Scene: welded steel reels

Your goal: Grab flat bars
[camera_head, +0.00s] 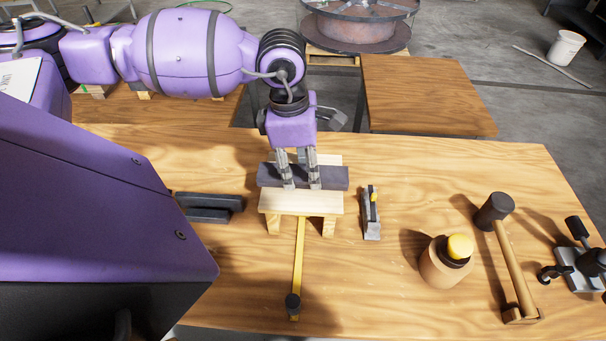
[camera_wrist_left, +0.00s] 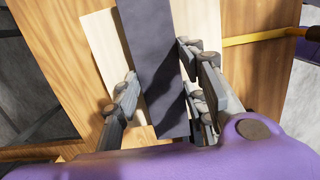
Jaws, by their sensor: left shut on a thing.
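A dark grey flat bar (camera_head: 333,178) lies across a pale wooden stand (camera_head: 300,202) in the middle of the table. My left gripper (camera_head: 301,184) points down from above and is shut on this bar near its middle. In the left wrist view the dark bar (camera_wrist_left: 155,60) runs between the fingers of the left gripper (camera_wrist_left: 165,108), over the pale wood. More dark flat bars (camera_head: 210,206) lie on the table to the left of the stand. My right gripper is not in view.
A yellow-handled tool (camera_head: 298,262) lies in front of the stand. To the right are a small plane-like tool (camera_head: 371,212), a brown bottle with yellow cap (camera_head: 446,262), a mallet (camera_head: 512,262) and a clamp-like device (camera_head: 580,262). The table's back right is clear.

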